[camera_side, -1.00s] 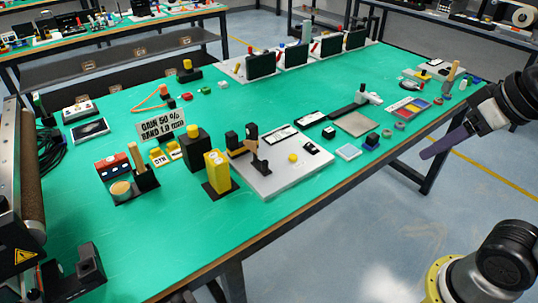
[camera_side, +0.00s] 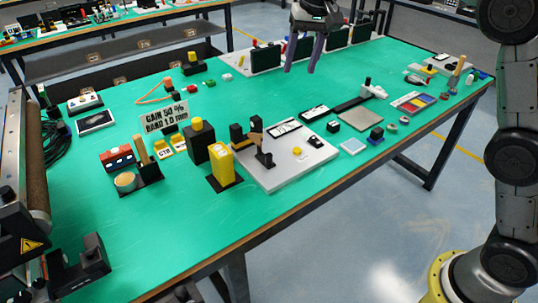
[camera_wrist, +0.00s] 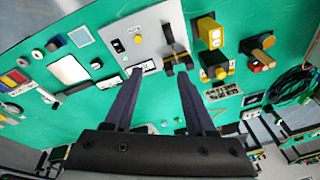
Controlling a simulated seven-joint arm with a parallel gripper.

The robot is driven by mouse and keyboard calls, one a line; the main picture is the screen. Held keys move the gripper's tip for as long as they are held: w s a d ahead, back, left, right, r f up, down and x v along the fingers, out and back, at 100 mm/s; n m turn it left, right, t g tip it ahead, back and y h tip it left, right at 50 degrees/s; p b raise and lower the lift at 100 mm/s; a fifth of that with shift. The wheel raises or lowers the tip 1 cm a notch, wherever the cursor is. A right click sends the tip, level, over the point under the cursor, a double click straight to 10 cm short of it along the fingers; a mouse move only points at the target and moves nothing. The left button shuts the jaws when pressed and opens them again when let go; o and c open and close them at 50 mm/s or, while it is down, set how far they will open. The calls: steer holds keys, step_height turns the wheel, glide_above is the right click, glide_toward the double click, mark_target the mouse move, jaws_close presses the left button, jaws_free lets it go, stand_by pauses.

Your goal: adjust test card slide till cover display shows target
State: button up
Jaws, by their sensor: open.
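My gripper (camera_side: 300,69) is open and empty, high above the back part of the green bench. Its two dark fingers (camera_wrist: 160,75) point down at the bench in the wrist view. The panel carries a yellow button (camera_side: 297,152) and a black lever (camera_side: 263,150). I cannot tell which strip is the cover display.
A yellow post (camera_side: 219,162) and a black block with a yellow top (camera_side: 197,144) stand left of the panel. A pale grey plate (camera_side: 361,117) lies beside the track. The front bench strip is clear.

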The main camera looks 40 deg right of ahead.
steer(key=w+a+f+g, duration=0.1)
steer(key=w+a+f, duration=0.1)
steer(key=w+f, duration=0.6)
steer(key=g, duration=0.2)
glide_above(269, 155)
step_height(269, 155, down, 8)
step_height(269, 155, down, 14)
steer(key=shift+f, duration=0.15)
steer(key=shift+w, duration=0.1)
jaws_close()
steer(key=shift+d, duration=0.1)
stand_by(0.6)
